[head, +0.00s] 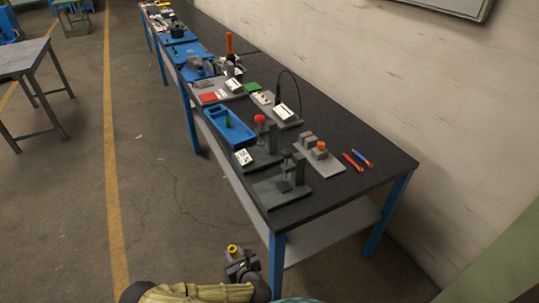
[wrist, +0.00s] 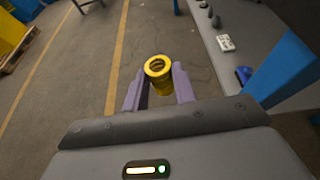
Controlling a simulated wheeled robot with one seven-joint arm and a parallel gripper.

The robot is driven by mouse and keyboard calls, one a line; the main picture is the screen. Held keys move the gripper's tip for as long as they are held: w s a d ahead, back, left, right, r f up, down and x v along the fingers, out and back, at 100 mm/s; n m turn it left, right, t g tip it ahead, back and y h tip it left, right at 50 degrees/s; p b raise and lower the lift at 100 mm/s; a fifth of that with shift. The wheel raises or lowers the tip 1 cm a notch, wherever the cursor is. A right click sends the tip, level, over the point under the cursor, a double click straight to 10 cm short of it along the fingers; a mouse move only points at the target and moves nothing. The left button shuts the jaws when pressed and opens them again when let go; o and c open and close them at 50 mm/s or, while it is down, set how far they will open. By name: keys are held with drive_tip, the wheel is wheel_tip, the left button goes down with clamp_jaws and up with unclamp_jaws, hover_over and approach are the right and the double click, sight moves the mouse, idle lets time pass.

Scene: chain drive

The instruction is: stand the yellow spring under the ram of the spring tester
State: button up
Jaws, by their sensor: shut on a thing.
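The yellow spring (head: 232,248) is a short coil held in my gripper (head: 236,258), off the near left corner of the bench, over the floor. In the wrist view the spring (wrist: 158,72) stands between the two purple fingers, its open end showing. My gripper (wrist: 159,88) is shut on it. Two dark upright stands are on the bench: the nearest stand (head: 287,183) has a flat base and a column, and the one behind it has a red knob (head: 260,118). I cannot tell for sure which is the spring tester. The space under each ram is too small to judge.
The dark bench top (head: 365,180) has a blue leg (head: 277,262) near my gripper. A blue tray (head: 230,127) lies behind.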

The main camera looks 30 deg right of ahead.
drive_tip(key=s+d+r+m+h+p, duration=0.1)
drive_tip(key=s+d+r+m+h, duration=0.1)
drive_tip(key=r, duration=0.3)
drive_tip(key=s+d+r+m+g+h+p, duration=0.1)
drive_tip(key=s+d+r+m+h+p, duration=0.1)
drive_tip(key=r, duration=0.4)
drive_tip(key=s+d+m+h, duration=0.1)
drive_tip(key=d+h, duration=0.1)
drive_tip(key=shift+s+d+r+m+g, duration=0.2)
drive_tip(key=shift+s+d+m+g, duration=0.1)
drive_tip(key=shift+d, duration=0.1)
